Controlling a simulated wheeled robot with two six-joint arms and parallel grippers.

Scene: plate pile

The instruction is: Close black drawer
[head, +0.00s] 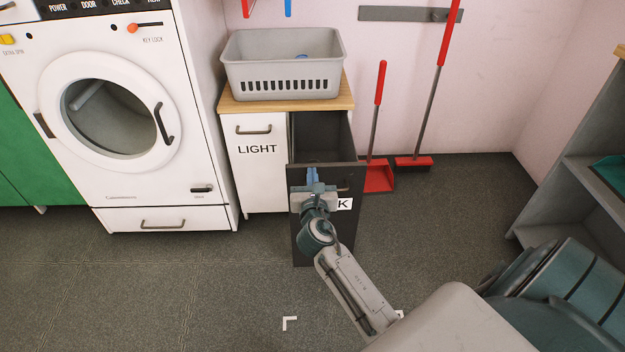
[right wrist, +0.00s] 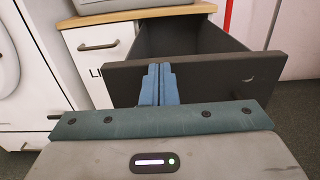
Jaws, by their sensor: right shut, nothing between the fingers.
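The black drawer (head: 303,247) is pulled out from the right half of a small cabinet, and its open inside shows behind its front panel. In the right wrist view the dark front panel (right wrist: 215,80) spans the middle, with the open box behind it. My right gripper (head: 313,175) is in front of the panel near its top, fingers together and empty. Its blue fingertips (right wrist: 159,72) overlap the panel in the right wrist view; I cannot tell whether they touch it. Part of the drawer's label is hidden by my arm. My left gripper does not show.
The white LIGHT drawer (head: 257,170) stands shut beside it. A grey basket (head: 283,80) sits on the wooden top. A white washing machine (head: 120,170) is at left. A red dustpan (head: 379,178) and broom (head: 414,162) stand right. Grey shelves (head: 590,170) stand further right. Floor in front is clear.

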